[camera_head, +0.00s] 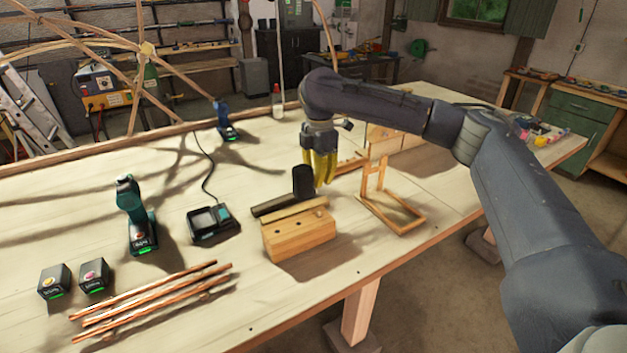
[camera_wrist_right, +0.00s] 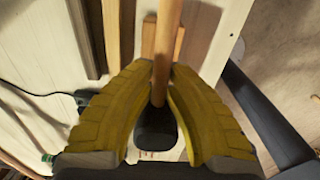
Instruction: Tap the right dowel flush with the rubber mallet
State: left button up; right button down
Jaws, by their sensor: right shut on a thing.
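My right gripper (camera_head: 320,168) has yellow fingers and hangs over the table, just behind a wooden block (camera_head: 298,240). It is shut on the wooden handle (camera_wrist_right: 167,45) of the rubber mallet, near the black head (camera_wrist_right: 155,130). The black mallet head (camera_head: 303,181) shows left of the fingers, above and behind the block. The block's top has dark round spots, and a small raised stub at its right end looks like the right dowel (camera_head: 319,212). The mallet appears apart from the stub. My left gripper is not in view.
A dark bar (camera_head: 282,205) and a pale strip lie behind the block. A small wooden frame (camera_head: 392,212) stands right of it. A charger (camera_head: 212,225), a drill (camera_head: 135,215), two batteries and several copper-coloured rods lie to the left. The table's front edge is near the block.

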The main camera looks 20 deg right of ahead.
jog(key=d, duration=0.4)
jog(key=shift+w+d+f, duration=0.1)
jog(key=shift+w+d, duration=0.05)
jog(key=shift+d, duration=0.15)
jog(key=shift+d+f, duration=0.15)
jog(key=shift+f, duration=1.8)
notch_tip(320, 180, down, 6)
jog(key=shift+r, duration=2.95)
jog(key=shift+r, duration=0.1)
jog(key=shift+r, duration=1.95)
